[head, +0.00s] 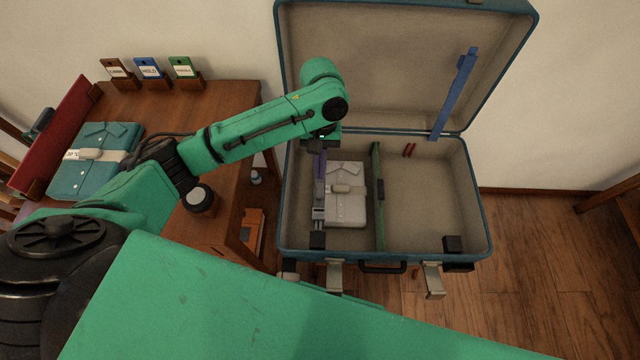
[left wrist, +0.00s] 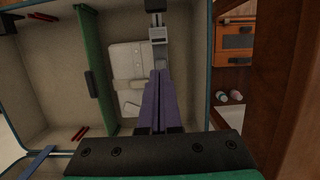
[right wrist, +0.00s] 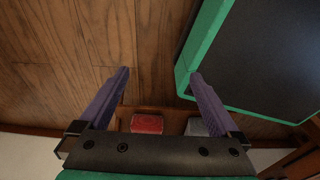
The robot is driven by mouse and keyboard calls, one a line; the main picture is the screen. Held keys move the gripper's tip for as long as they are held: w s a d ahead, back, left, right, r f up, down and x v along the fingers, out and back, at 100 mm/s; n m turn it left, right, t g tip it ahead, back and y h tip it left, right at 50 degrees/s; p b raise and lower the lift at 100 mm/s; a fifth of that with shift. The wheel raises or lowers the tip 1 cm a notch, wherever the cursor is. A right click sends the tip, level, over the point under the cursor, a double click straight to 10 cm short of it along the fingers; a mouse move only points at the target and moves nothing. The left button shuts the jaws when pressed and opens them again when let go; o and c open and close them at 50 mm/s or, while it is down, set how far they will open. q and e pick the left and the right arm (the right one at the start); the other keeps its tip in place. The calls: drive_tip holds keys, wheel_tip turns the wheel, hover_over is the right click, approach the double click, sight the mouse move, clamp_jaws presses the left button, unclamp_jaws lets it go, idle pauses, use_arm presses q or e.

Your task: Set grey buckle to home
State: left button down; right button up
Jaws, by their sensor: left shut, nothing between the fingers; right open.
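The grey buckle (head: 319,213) is at the left side of the open suitcase (head: 481,200), beside a folded light-grey garment (head: 346,207). It also shows in the left wrist view (left wrist: 158,36), just beyond my fingertips. My left gripper (head: 319,178) reaches down into the suitcase with its purple fingers shut and empty. In the left wrist view the closed fingertips (left wrist: 159,72) point at the buckle's near end; I cannot tell whether they touch it. My right gripper (right wrist: 159,73) is open and empty in its own wrist view, away from the suitcase.
A green divider (head: 379,195) splits the suitcase; its right half is mostly clear, with small red pieces (head: 409,150). A blue strap (head: 455,92) hangs on the raised lid. A wooden desk (head: 228,103) with a teal folded garment (head: 97,170) stands left.

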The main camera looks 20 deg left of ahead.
use_arm(q)
hover_over(319, 206)
drive_tip(key=w, duration=0.2)
drive_tip(key=x, duration=0.3)
drive_tip(key=w+b+x, duration=0.1)
drive_tip(key=x, duration=0.1)
drive_tip(key=shift+a+f, duration=0.4)
drive_tip(key=shift+f, duration=0.15)
drive_tip(key=x, duration=0.4)
use_arm(e)
drive_tip(key=shift+s+d+f, duration=0.25)
drive_tip(key=shift+s+f, duration=0.5)
drive_tip(key=shift+s, duration=0.2)
